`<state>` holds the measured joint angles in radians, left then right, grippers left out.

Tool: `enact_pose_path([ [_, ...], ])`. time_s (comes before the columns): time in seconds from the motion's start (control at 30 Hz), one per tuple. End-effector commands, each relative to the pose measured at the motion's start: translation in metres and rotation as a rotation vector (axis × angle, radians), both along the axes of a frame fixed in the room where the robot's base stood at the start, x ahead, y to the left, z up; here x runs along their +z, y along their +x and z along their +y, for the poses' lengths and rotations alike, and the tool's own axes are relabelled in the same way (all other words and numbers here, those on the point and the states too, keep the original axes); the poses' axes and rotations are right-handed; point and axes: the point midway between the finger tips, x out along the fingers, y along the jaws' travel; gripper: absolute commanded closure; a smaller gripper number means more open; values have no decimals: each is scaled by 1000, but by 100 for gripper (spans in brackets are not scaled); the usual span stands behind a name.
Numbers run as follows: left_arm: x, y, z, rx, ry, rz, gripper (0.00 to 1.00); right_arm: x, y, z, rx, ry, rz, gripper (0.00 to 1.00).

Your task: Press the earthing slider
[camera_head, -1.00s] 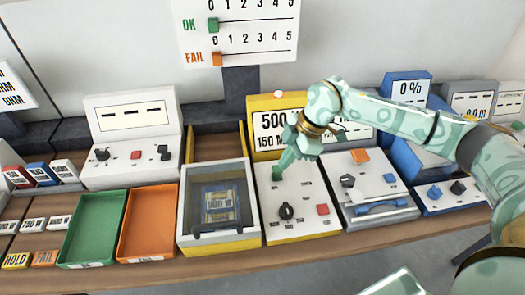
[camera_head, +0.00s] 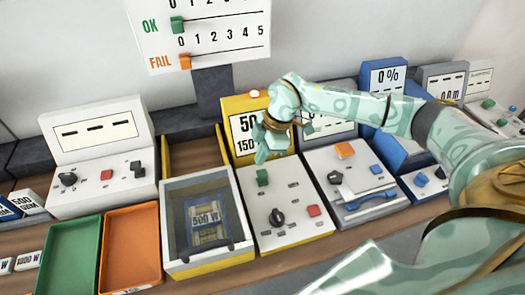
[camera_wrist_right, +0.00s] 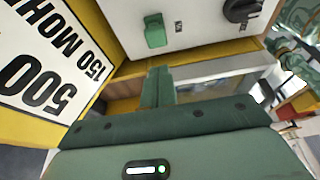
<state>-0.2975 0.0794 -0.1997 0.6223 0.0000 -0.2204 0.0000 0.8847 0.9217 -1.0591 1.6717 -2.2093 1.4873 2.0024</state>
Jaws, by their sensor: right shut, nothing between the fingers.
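The yellow-edged tester has a white panel (camera_head: 290,222) with a small green slider (camera_head: 263,177) near its upper left, a black knob (camera_head: 277,218) and a red button (camera_head: 313,211). No readable label tells me which control is the earthing slider. My right gripper (camera_head: 261,158) is shut and empty, pointing down just above and behind the green slider. In the wrist view the shut fingers (camera_wrist_right: 154,87) are beside the green slider (camera_wrist_right: 155,31), with a visible gap. My left gripper is not in view.
The tester's display (camera_head: 243,132) reads 500 and 150 close behind my gripper. A lidded box (camera_head: 168,262) holding a 500 W part stands to its left. A grey instrument (camera_head: 390,207) with a blue handle stands to its right. Orange (camera_head: 130,244) and green (camera_head: 72,257) trays lie farther left.

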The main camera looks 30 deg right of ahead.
Motion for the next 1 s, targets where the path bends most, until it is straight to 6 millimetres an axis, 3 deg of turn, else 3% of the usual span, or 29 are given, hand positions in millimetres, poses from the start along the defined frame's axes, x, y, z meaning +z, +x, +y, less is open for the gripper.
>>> enact_pose_path([
  [0.2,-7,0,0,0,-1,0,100,-38,3,13,0,1,2,100],
  [0.4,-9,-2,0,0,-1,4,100,-55,4,18,-1,0,1,100],
  [0.8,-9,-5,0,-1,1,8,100,-56,5,18,-1,0,0,100],
  [1.0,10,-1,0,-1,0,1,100,-52,-4,-14,-6,-3,1,100],
])
